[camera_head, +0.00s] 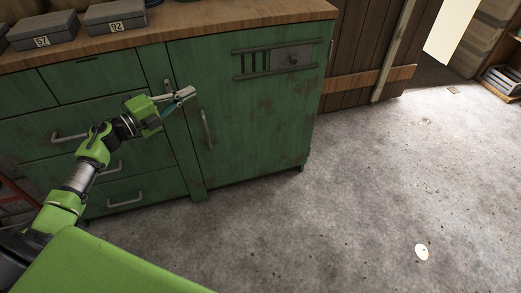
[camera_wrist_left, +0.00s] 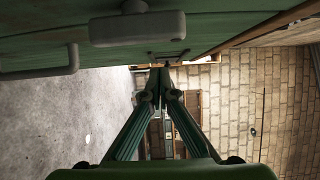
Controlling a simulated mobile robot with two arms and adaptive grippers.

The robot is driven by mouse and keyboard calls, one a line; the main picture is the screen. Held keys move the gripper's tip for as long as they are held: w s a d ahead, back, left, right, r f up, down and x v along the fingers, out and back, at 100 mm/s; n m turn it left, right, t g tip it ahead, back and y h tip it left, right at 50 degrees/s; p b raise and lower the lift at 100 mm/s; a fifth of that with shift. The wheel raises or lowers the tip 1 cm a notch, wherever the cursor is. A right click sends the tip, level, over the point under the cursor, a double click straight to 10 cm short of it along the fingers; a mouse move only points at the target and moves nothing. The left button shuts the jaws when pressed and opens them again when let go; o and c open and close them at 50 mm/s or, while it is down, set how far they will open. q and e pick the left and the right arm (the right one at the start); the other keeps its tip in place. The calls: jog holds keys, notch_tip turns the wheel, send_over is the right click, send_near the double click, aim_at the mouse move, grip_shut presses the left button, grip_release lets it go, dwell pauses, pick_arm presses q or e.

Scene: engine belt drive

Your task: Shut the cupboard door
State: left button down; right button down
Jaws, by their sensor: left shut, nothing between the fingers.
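The green cupboard door (camera_head: 250,110) takes up the right part of the green cabinet. It has a vertical handle (camera_head: 208,130) near its left edge and a slatted vent at the top. It looks flush with the cabinet front, with no clear gap in the head view. My right gripper is not in view.
Drawers with grey handles (camera_head: 126,199) fill the cabinet's left part. Grey numbered boxes (camera_head: 115,16) stand on the wooden worktop (camera_head: 215,25). A brown wooden door (camera_head: 358,50) stands to the right. The concrete floor (camera_head: 360,190) in front is mostly clear, with a small white disc (camera_head: 421,252).

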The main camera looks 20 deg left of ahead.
pick_arm(q)
jog(key=shift+s, duration=0.1)
jog(key=v, duration=1.2)
